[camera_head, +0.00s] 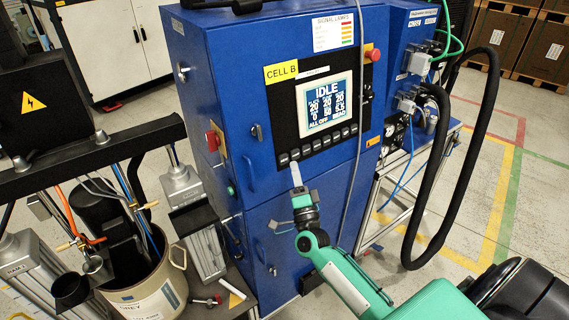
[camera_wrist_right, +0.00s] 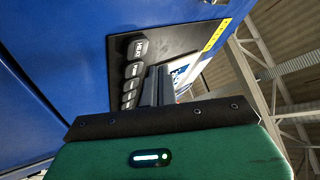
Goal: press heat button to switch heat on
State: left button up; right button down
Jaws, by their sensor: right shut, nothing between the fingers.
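A blue cabinet carries a black control panel with a lit screen (camera_head: 328,104) that reads IDLE, with "ALL OFF" along its bottom. A row of dark push buttons (camera_head: 318,145) runs below the screen. The fingers (camera_wrist_right: 158,84) hide some buttons, and contact cannot be told. My left gripper is out of view.
A red knob (camera_head: 373,55) sits on the cabinet's upper right and a red switch (camera_head: 212,140) on its left side. A thick black hose (camera_head: 480,140) loops at the right. A drum (camera_head: 150,290) with pump parts stands at the lower left.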

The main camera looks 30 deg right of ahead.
aim_at(285, 155)
jog(key=shift+w+a+f, duration=0.1)
jog(key=shift+w, duration=0.75)
jog(key=shift+w, duration=0.1)
dwell(1.4)
jog(key=shift+w+f+b, duration=0.1)
jog(key=shift+w+b, duration=0.25)
jog(key=shift+w+f, duration=0.1)
jog(key=shift+w, duration=0.3)
dwell(0.6)
jog(key=shift+s, duration=0.15)
jog(key=shift+s+r, duration=0.2)
jog(key=shift+s, duration=0.55)
